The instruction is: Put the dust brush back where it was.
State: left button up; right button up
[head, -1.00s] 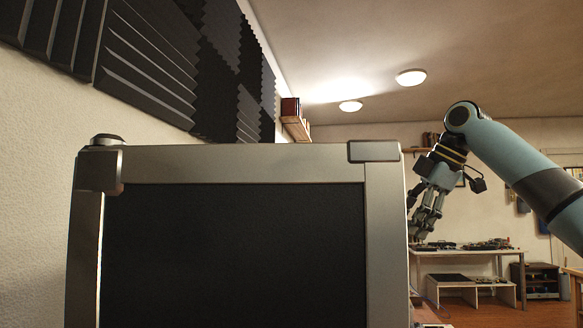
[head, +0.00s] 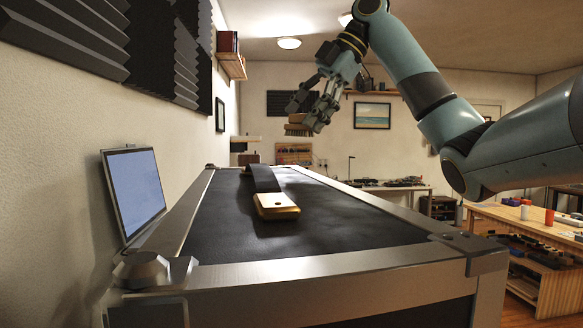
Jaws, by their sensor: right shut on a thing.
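The dust brush (head: 297,130), brown with a wooden-looking body, is in my right gripper (head: 308,118). The gripper is shut on it and holds it in the air, appearing above the far end of a large case's dark top (head: 330,220). The fingers cover part of the brush. My right arm reaches in from the right. My left gripper is not in view.
A tablet-like screen (head: 134,190) leans at the left edge. A wooden workbench (head: 545,232) with items stands right. The case top's right half is clear.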

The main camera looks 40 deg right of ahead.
jog(key=a, duration=0.1)
jog(key=a+f, duration=0.2)
jog(key=a, duration=0.1)
jog(key=shift+s+a+f+b, duration=0.1)
jog(key=shift+s+f+b, duration=0.1)
jog(key=shift+s+b, duration=0.2)
jog(key=shift+s+f, duration=0.1)
jog(key=shift+f, duration=1.9)
jog(key=o, duration=1.3)
jog(key=v, duration=1.2)
jog(key=shift+a, duration=0.1)
